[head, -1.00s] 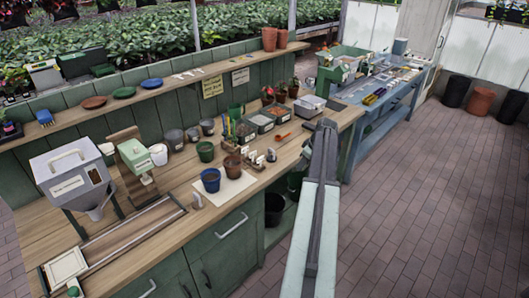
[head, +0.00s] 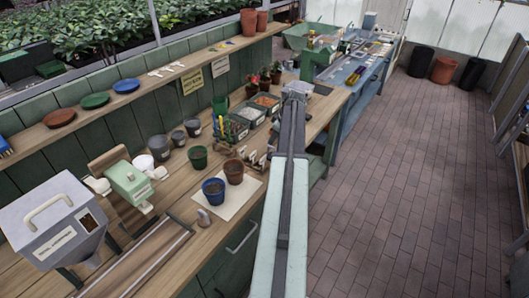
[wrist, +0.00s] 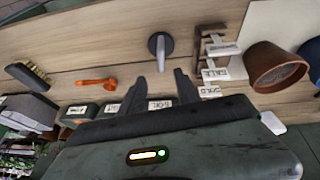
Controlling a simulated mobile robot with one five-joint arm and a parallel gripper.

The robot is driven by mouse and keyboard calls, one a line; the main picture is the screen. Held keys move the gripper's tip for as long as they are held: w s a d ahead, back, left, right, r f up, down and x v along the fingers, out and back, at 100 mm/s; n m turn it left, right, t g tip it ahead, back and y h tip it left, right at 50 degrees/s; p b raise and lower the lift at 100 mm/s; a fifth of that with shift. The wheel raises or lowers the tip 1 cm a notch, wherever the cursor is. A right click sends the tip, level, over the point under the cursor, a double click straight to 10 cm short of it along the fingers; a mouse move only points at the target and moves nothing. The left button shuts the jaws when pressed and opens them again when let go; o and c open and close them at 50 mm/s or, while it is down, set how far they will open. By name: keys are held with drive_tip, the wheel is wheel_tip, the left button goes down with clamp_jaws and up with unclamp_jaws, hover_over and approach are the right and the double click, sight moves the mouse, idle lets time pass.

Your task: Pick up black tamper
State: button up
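In the wrist view, a dark grey tool with a round end and a short handle, which looks like the tamper (wrist: 160,44), stands on the wooden bench. My gripper (wrist: 159,75) is open and empty, its two dark fingers spread apart. The tamper is just beyond the fingertips, roughly in line with the gap, and appears apart from them. In the head view my arm covers this part of the bench, so I cannot clearly make out the tamper or the fingers there.
Beside the tamper are a rack of small white labels (wrist: 210,72), a brown pot (wrist: 276,67), an orange scoop (wrist: 95,83) and a brush (wrist: 28,75). Labelled bins (head: 250,112) stand along the bench back. The brick floor (head: 390,190) to the right is clear.

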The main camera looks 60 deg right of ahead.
sight(269, 146)
drive_tip(key=b+x, duration=0.7)
drive_tip(key=x, duration=0.1)
drive_tip(key=shift+a, duration=0.15)
drive_tip(key=shift+r, duration=0.1)
drive_tip(key=shift+c, duration=0.6)
clamp_jaws()
